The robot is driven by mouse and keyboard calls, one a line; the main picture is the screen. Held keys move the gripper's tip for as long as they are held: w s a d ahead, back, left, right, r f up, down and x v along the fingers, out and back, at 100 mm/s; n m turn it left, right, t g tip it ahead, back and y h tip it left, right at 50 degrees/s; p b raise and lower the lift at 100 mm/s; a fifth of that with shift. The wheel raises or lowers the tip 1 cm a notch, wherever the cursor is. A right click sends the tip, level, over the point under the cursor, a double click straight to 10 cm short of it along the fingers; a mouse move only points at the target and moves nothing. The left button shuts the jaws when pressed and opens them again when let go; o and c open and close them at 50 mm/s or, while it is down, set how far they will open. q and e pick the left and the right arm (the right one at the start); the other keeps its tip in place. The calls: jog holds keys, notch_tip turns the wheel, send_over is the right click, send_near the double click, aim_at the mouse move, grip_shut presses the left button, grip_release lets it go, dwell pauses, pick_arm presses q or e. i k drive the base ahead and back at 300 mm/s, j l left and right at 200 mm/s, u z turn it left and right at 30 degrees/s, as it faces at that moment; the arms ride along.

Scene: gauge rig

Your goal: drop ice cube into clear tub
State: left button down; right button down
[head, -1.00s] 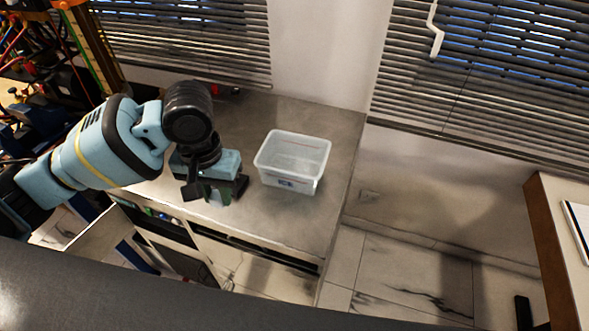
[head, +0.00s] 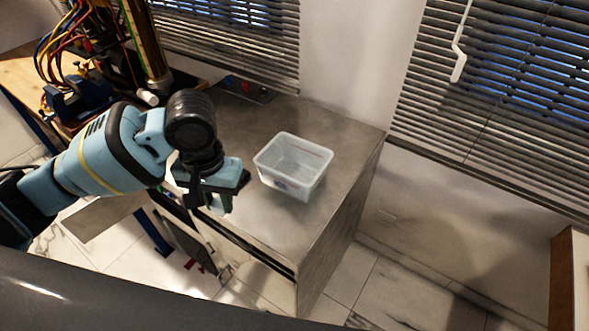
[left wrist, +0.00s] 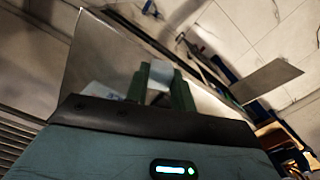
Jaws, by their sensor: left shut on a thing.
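The clear tub (head: 290,182) is an open, see-through box standing upright on the grey counter. My left gripper (head: 222,204) is just left of the tub in the head view, over the counter's front edge and apart from the tub. In the left wrist view its green fingers (left wrist: 160,84) are shut on a small pale block, which looks like the ice cube (left wrist: 160,74). The cube is hidden in the head view. My right gripper is not in view.
A wooden table (head: 20,75) with wires and a blue clamp stands at the back left. Window blinds (head: 500,80) hang behind.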

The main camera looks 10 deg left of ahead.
aim_at(294, 168)
jog(key=i+l+u, duration=0.25)
jog(key=l+u, duration=0.25)
jog(key=l, duration=0.15)
jog(key=i+l+u, duration=0.2)
jog(key=i+l, duration=0.05)
